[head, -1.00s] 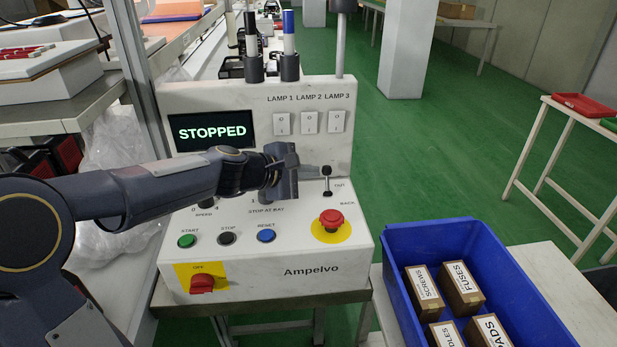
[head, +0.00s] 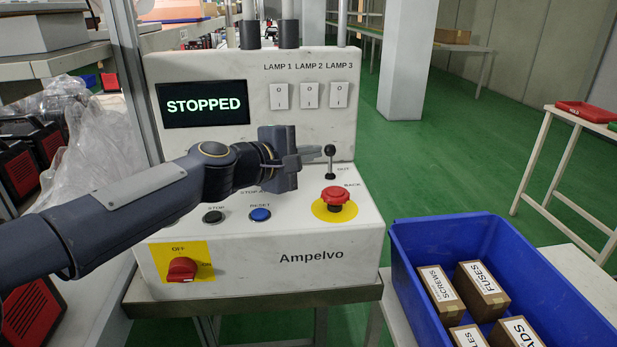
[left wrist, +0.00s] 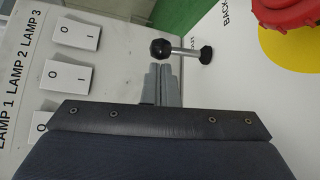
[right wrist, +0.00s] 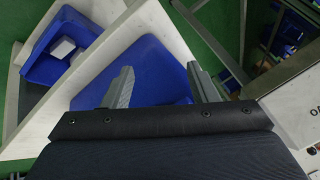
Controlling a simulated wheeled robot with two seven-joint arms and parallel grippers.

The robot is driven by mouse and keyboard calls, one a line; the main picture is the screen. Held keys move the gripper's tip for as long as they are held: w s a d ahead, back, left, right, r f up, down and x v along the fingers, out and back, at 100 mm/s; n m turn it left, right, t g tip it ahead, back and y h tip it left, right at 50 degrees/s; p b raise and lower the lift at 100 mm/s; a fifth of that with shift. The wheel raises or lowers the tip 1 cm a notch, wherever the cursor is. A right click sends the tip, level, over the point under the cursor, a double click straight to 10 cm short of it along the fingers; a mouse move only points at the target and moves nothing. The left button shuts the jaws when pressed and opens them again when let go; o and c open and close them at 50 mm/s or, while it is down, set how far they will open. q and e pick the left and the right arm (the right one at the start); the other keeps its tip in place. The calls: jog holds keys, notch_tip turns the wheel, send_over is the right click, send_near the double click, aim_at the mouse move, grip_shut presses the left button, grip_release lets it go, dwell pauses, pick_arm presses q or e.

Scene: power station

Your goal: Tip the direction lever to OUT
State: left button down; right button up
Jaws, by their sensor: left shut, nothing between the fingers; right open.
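The direction lever (head: 330,162) is a thin metal stalk with a black knob, standing roughly upright on the white console (head: 355,255). OUT is printed by its far side and BACK by its near side. My left gripper (head: 318,155) is shut and empty, its fingertips just left of the knob in the head view. In the left wrist view, the shut fingertips (left wrist: 160,68) point at the black knob (left wrist: 161,49), with little or no gap; I cannot tell whether they touch. My right gripper (right wrist: 159,72) is open and empty in the right wrist view, with a blue crate beyond its fingers.
The red stop button (head: 334,197) on its yellow disc stands just in front of the lever. Lamp switches (head: 310,95) line the upright panel behind, beside a display (head: 203,104) reading STOPPED. The blue crate (head: 408,262) with boxes stands at right.

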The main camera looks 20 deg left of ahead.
pick_arm(q)
jog(key=shift+s+d+f+m+t+b, duration=0.1)
jog(key=shift+s+d+m+t+b, duration=0.2)
jog(key=shift+b, duration=0.9)
jog(key=shift+s, duration=0.15)
pick_arm(e)
notch_tip(320, 180, down, 4)
jog(key=shift+r, duration=0.1)
pick_arm(q)
jog(key=shift+s, duration=0.1)
jog(key=shift+s+d, duration=0.2)
jog(key=shift+s, duration=0.2)
pick_arm(e)
jog(key=shift+f, duration=0.2)
dwell(0.6)
